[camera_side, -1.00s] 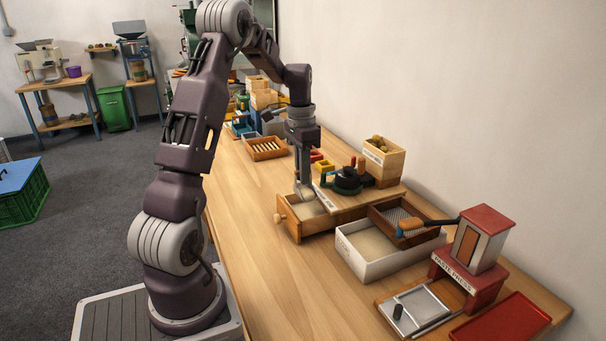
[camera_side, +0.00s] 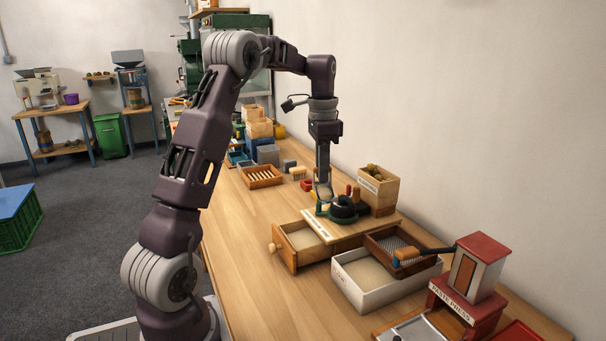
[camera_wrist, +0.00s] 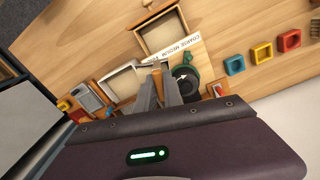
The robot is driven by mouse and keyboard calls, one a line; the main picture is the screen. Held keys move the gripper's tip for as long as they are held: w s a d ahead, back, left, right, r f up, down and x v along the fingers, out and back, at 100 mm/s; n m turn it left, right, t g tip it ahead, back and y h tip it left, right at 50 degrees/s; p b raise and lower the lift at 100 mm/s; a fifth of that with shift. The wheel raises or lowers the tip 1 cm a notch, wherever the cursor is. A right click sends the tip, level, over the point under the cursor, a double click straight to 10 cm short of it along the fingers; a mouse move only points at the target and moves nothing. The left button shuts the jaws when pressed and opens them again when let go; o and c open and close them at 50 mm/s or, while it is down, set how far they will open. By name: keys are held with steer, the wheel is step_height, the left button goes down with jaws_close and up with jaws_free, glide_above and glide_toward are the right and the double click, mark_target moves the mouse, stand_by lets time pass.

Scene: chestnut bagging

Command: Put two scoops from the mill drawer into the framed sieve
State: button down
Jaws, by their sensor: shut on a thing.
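I cannot tell whether the scoop holds anything. The wooden mill drawer (camera_side: 290,257) is pulled out and holds pale meal; it also shows in the wrist view (camera_wrist: 143,38). The framed sieve (camera_side: 376,248), a brown frame with mesh, rests on a white bin (camera_side: 372,295) of pale meal, right of and nearer the camera than my gripper.
A brush with a blue and orange handle (camera_side: 410,256) lies over the sieve. The red paste press (camera_side: 468,300) stands at the right front. A wooden box of chestnuts (camera_side: 378,190) stands behind the mill. Bare table (camera_side: 235,225) lies left of the drawer.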

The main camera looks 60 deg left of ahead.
steer(key=w+d+m, duration=0.9)
steer(key=w+d, duration=0.5)
steer(key=d, duration=0.1)
steer(key=s+d+f+t+y, duration=0.3)
steer(key=s+f+t+y, duration=0.2)
steer(key=t, duration=0.3)
steer(key=shift+f, duration=0.8)
steer(key=shift+w, duration=0.1)
